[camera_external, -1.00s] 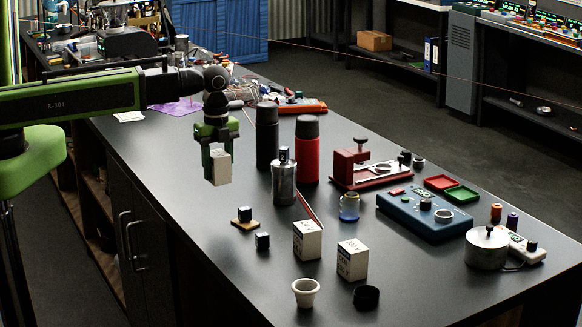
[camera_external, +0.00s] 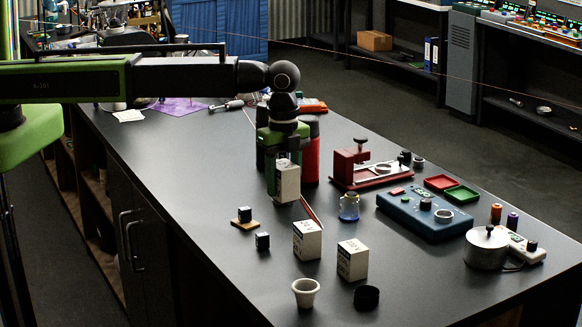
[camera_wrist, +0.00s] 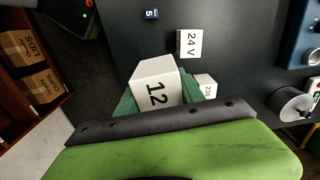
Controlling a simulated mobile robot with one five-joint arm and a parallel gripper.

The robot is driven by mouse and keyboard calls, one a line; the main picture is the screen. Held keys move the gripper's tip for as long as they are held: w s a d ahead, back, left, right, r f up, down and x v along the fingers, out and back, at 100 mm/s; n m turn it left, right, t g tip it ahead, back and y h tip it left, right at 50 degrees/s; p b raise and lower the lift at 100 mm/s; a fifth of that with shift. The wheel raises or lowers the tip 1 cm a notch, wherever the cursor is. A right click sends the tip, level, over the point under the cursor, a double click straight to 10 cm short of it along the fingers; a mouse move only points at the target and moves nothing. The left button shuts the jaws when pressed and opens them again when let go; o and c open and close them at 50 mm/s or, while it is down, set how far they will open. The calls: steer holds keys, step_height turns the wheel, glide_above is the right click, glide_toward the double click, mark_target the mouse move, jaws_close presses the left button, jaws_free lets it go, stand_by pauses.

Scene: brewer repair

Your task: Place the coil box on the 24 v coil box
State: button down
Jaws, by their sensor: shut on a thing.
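My gripper (camera_external: 283,165) is shut on a white coil box (camera_external: 287,182) and holds it in the air above the table. In the wrist view the held coil box (camera_wrist: 156,85) shows "12" on its face, between the green fingers. The 24 V coil box (camera_external: 307,240) stands on the table below and slightly right of the held box in the external view. Its "24 V" label is readable in the wrist view (camera_wrist: 189,43). The held box is clearly apart from it.
A white box marked "230" (camera_wrist: 206,87) stands beside the 24 V box; it also shows in the external view (camera_external: 352,260).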

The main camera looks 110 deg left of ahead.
steer(key=d+r, duration=0.1)
steer(key=d, duration=0.3)
steer(key=b, duration=0.7)
glide_above(307, 226)
steer(key=shift+m, duration=0.4)
steer(key=f, duration=0.4)
steer(key=d+f, duration=0.1)
steer(key=f, duration=0.2)
steer(key=shift+a, duration=0.5)
step_height(307, 226, down, 4)
steer(key=b, duration=0.4)
steer(key=shift+f, duration=0.25)
steer(key=c, duration=0.7)
jaws_free()
steer(key=shift+r, duration=0.1)
steer(key=shift+r, duration=0.1)
step_height(307, 226, up, 12)
steer(key=p, duration=1.2)
steer(key=shift+r, duration=0.1)
